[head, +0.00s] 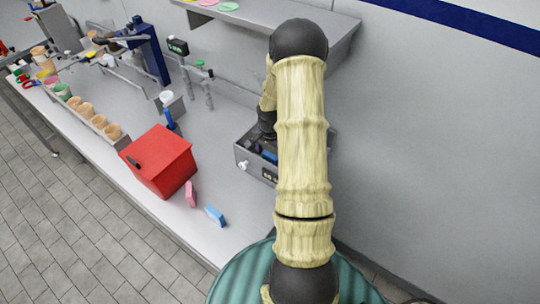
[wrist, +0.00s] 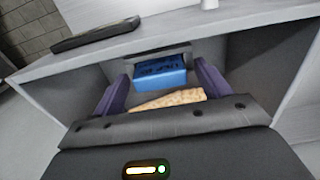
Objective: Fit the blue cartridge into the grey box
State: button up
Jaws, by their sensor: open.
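The grey box (head: 241,154) stands on the bench with its top open and a knob and small display on its front. Its rim (wrist: 230,32) runs across the wrist view. The blue cartridge (wrist: 160,77) is inside the box, at a slot in the wall; I cannot tell how deep it sits. It shows as a small blue patch in the head view (head: 269,156). My gripper (wrist: 161,84) is open, with its purple fingers reaching down into the box on either side of the cartridge. No clear contact shows. My arm hides part of the box in the head view.
A red box (head: 160,160) stands left of the grey box. A pink block (head: 191,193) and a light-blue block (head: 215,215) lie near the bench's front edge. A tan piece (wrist: 168,100) shows between the fingers. A shelf (head: 270,18) overhangs behind.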

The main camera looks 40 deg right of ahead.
aim_at(270, 154)
notch_tip(270, 154, up, 12)
jog(key=b, duration=0.2)
jog(key=shift+f, duration=0.2)
jog(key=shift+s, duration=0.1)
dwell(0.3)
jog(key=s+a+r+n+t, duration=0.1)
jog(key=s+a+r+n, duration=0.1)
jog(key=s+a+n, duration=0.4)
jog(key=s+a+r+n+t, duration=0.1)
jog(key=s+a+r+n, duration=0.2)
jog(key=a, duration=1.3)
jog(key=s+n, duration=0.3)
jog(key=n, duration=0.2)
jog(key=shift+a+t, duration=0.3)
jog(key=shift+a, duration=0.1)
